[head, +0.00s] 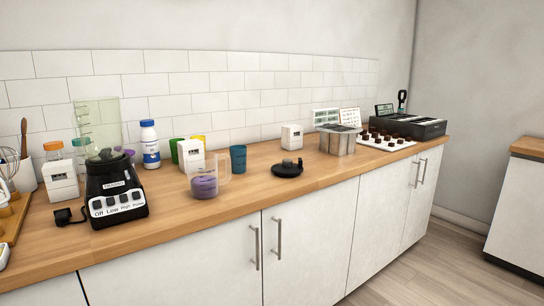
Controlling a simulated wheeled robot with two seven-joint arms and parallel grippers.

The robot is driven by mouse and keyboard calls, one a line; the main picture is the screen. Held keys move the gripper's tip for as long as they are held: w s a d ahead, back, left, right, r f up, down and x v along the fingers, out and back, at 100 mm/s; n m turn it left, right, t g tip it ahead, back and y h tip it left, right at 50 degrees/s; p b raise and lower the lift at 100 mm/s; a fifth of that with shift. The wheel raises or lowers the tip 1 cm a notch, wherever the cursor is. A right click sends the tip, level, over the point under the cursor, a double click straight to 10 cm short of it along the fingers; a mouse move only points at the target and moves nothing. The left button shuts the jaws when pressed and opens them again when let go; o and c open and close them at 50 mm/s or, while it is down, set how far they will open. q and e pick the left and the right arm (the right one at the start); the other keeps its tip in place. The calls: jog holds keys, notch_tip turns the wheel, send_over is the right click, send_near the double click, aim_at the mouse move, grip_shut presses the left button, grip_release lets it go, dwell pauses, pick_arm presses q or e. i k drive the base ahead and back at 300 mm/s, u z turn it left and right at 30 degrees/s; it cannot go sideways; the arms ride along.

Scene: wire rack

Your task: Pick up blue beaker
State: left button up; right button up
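A blue beaker-like cup (238,159) stands upright on the wooden countertop (262,185), a little back from the front edge. It is to the right of a clear beaker with purple contents (204,186) and a white box (191,155). A black lid-like disc (287,170) lies in front and to the right of it. Neither of my grippers shows in the head view.
A blender (114,180) stands at the left front, near a white bottle with a blue cap (149,146). Green and yellow cups sit behind the white box. A metal container (339,141) and a tray of dark pieces (386,140) stand right. White cabinets (315,232) are below the counter.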

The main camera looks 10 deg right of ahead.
aim_at(238, 154)
jog(key=u, duration=0.05)
jog(key=i, duration=0.9)
jog(key=u, duration=0.6)
